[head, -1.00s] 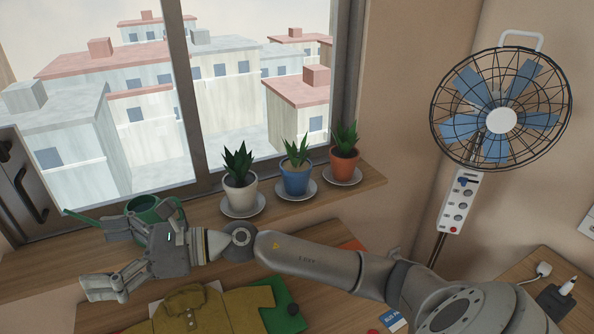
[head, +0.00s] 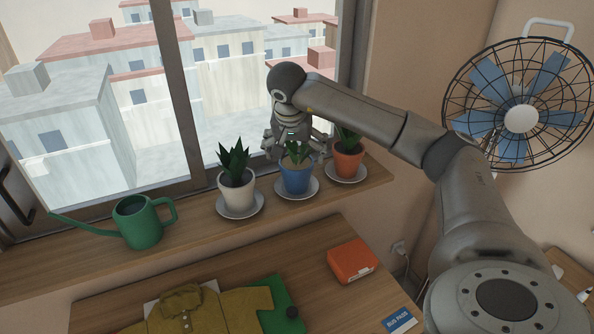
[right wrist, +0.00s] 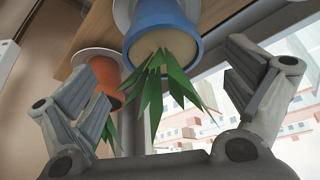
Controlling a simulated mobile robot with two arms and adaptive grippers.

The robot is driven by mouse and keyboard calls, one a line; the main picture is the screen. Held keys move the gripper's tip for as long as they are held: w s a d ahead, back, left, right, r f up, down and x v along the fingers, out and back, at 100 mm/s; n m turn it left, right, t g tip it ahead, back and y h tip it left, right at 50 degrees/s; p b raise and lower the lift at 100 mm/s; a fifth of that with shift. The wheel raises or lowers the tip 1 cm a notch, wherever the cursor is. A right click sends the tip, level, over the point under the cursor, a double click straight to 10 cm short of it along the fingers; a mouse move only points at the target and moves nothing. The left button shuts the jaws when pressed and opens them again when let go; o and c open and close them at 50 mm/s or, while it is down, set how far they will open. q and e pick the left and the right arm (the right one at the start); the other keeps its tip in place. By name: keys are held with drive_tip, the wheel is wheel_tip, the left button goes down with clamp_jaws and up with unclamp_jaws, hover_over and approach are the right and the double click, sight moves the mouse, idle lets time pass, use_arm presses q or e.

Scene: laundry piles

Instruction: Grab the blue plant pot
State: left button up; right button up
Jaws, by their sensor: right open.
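The blue plant pot (head: 297,181) holds a spiky green plant and stands on a white saucer (head: 312,191) on the window sill, between a white pot (head: 238,194) and an orange pot (head: 347,162). My right gripper (head: 296,154) is above the blue pot, pointing down, its fingers spread on either side of the plant. In the right wrist view the blue pot (right wrist: 162,40) appears between and beyond the open fingers, with its leaves reaching toward the palm. The fingers do not appear to touch the pot. My left gripper is not in view.
A green watering can (head: 138,224) stands on the sill at left. Below, a table holds a folded mustard shirt (head: 205,312), an orange box (head: 352,261) and a bus pass (head: 398,320). A blue-bladed fan (head: 521,118) stands at right. The window (head: 180,90) is behind the pots.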

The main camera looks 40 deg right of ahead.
sight(297, 162)
drive_tip(key=x, duration=0.4)
drive_tip(key=shift+w+f+p, duration=0.1)
drive_tip(key=shift+f+p, duration=0.1)
drive_tip(key=shift+p, duration=0.2)
drive_tip(key=shift+w+d+f, duration=0.1)
drive_tip(key=shift+d+f, duration=0.1)
drive_tip(key=shift+f, duration=0.05)
drive_tip(key=p+x, duration=0.2)
drive_tip(key=x, duration=0.2)
drive_tip(key=shift+w, duration=0.15)
drive_tip(key=shift+d+f, duration=0.1)
drive_tip(key=shift+f, duration=0.15)
drive_tip(key=c, duration=1.1)
drive_tip(key=shift+r, duration=0.1)
drive_tip(key=shift+c, duration=0.7)
